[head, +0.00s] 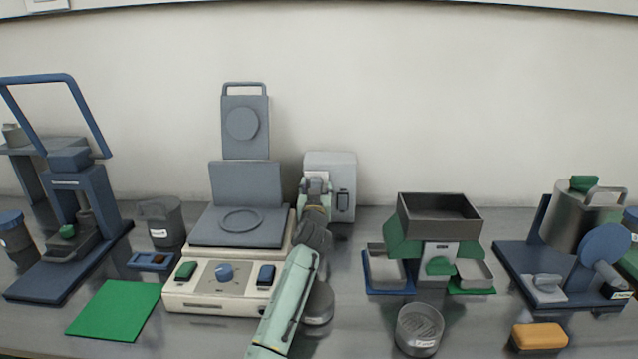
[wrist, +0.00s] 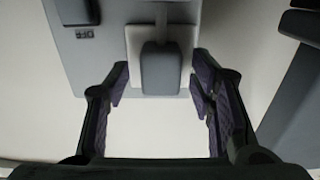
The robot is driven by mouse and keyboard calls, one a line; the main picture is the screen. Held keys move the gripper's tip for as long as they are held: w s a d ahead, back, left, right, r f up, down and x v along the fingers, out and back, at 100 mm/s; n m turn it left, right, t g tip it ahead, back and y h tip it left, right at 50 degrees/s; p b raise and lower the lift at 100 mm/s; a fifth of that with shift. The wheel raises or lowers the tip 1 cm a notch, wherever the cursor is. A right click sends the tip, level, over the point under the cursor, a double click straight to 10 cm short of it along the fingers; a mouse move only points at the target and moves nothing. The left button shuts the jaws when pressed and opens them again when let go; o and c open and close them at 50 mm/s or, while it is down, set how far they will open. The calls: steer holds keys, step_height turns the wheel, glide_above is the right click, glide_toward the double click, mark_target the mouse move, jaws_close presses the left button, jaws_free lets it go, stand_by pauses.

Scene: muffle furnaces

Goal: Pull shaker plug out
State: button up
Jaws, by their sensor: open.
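The shaker plug is a small grey block (wrist: 160,70) in the wrist view, seated against a pale socket plate (wrist: 134,44) on a grey box. In the head view the plug (head: 316,186) shows small at the front of the grey box (head: 330,160), partly hidden by my gripper. My gripper (wrist: 158,80) is open, with one finger on each side of the plug and visible gaps between the fingers and it. In the head view my gripper (head: 317,200) reaches up to the box front. The shaker (head: 215,300), cream with a blue knob, stands left of my arm.
A dark switch (head: 343,203) sits on the box right of the plug. A sieve stand with a dark hopper (head: 437,215) and a grey round dish (head: 419,330) stand to the right. A grey mug (head: 162,222) and a green mat (head: 115,310) are at the left.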

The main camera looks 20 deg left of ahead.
steer(key=shift+w+a, duration=0.1)
steer(key=shift+w, duration=0.15)
steer(key=shift+r, duration=0.1)
jaws_close()
stand_by(0.5)
